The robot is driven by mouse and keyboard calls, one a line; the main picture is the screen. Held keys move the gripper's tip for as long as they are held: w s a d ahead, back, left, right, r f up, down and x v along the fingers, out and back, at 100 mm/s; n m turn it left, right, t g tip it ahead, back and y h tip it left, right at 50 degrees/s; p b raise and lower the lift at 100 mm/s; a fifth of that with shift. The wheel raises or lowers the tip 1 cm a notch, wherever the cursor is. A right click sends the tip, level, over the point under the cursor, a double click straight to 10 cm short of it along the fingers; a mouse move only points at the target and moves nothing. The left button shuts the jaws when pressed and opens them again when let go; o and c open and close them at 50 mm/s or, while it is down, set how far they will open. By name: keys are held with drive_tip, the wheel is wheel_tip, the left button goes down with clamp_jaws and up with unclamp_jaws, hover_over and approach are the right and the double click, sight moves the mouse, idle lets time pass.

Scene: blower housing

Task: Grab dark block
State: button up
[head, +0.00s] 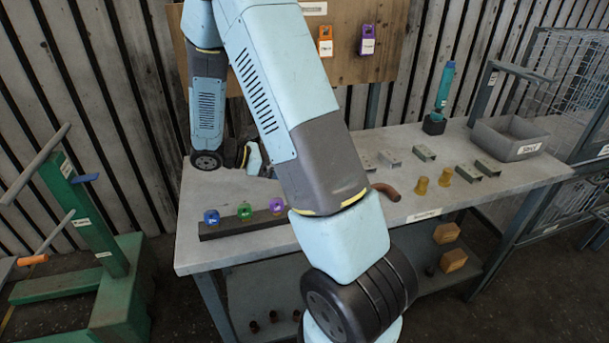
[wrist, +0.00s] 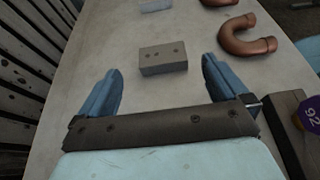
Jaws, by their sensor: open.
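A small grey block (wrist: 163,59) with dark holes in its top lies on the table in the wrist view, ahead of and between my fingertips. My gripper (wrist: 160,72) is open, with one blue finger to each side of the block's line, and holds nothing. I cannot tell whether the fingers overlap the block's sides.
Copper bends (wrist: 250,38) lie beyond the block, to the right. Several small metal blocks (head: 425,153), yellow cylinders (head: 446,175) and a grey bin (head: 510,138) occupy the table's right half. The slatted wall (wrist: 25,65) runs along the left in the wrist view.

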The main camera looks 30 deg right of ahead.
drive_tip(key=shift+w+x, duration=0.2)
drive_tip(key=shift+x, duration=4.05)
drive_tip(key=shift+f, duration=0.15)
drive_tip(key=c, duration=1)
